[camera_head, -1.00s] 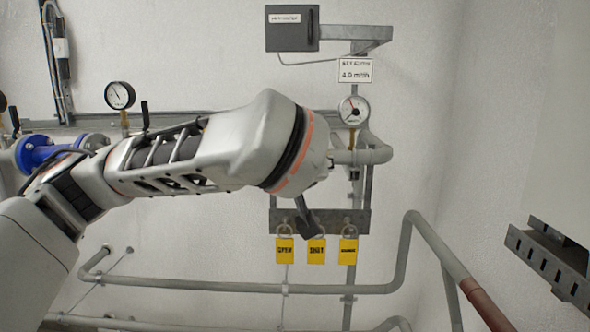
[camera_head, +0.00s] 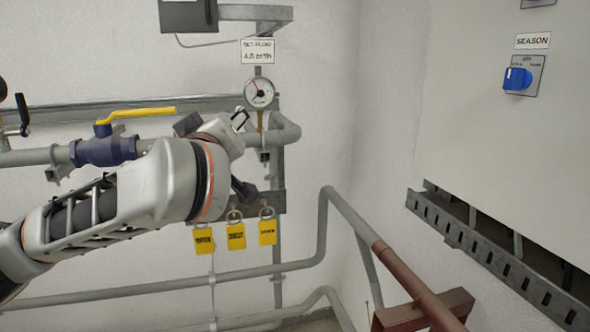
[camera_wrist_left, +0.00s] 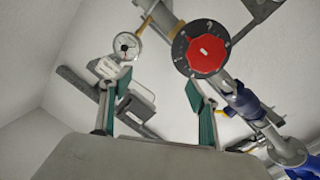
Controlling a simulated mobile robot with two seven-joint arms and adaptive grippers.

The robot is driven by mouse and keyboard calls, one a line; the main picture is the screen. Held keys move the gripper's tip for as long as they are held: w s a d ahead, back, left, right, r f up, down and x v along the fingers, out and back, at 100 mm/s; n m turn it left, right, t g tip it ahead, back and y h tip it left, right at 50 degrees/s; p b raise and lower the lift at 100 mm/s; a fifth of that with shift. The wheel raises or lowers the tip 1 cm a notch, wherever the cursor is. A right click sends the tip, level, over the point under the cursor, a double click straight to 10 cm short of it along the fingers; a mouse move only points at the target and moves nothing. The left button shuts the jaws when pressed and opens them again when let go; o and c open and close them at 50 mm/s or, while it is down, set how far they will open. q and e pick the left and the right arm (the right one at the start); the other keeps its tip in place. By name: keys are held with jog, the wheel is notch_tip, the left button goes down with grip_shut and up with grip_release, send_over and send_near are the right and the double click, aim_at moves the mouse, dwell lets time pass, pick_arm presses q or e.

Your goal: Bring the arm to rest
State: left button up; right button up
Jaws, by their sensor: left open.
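My left gripper (camera_head: 243,155) is at the end of the arm coming in from the left, in front of the wall pipes. In the left wrist view its two green-padded fingers (camera_wrist_left: 158,88) stand apart with nothing held between them. Beyond the fingers is a red knob (camera_wrist_left: 206,48) on a dark round dial; I cannot pick it out in the head view, where the gripper covers part of the pipe. My right gripper is not in view.
A ball valve with a yellow lever (camera_head: 140,114) sits on the pipe behind my arm. A gauge (camera_head: 259,93) and yellow tags (camera_head: 236,236) are near the gripper. At the right are a cabinet with a blue switch (camera_head: 516,78) and a slotted tray (camera_head: 490,255).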

pick_arm(q)
jog(key=s+a+f+n+t+y, duration=0.35)
jog(key=a+n+t+y, duration=0.2)
jog(key=t, duration=0.25)
jog(key=s+d+f+m+g+h, duration=0.25)
jog(key=f+m+h, duration=0.3)
jog(key=f, duration=0.85)
jog(key=s+d+f+m+g+h, duration=0.2)
jog(key=s+f+m+g+h, duration=0.3)
jog(key=f, duration=0.8)
jog(key=d+f+m+h, duration=0.35)
jog(key=f+m, duration=0.25)
jog(key=f, duration=0.8)
jog(key=s+a+f+g+y, duration=0.2)
jog(key=s+a+f+g, duration=0.2)
jog(key=s+f, duration=0.5)
jog(key=s+a+f+g+y, duration=0.2)
jog(key=s+f, duration=0.6)
jog(key=f, duration=0.8)
jog(key=a+g, duration=0.2)
jog(key=a, duration=0.1)
jog(key=shift+s+a+f+m, duration=0.2)
jog(key=shift+s+a+m, duration=0.1)
jog(key=shift+s, duration=0.1)
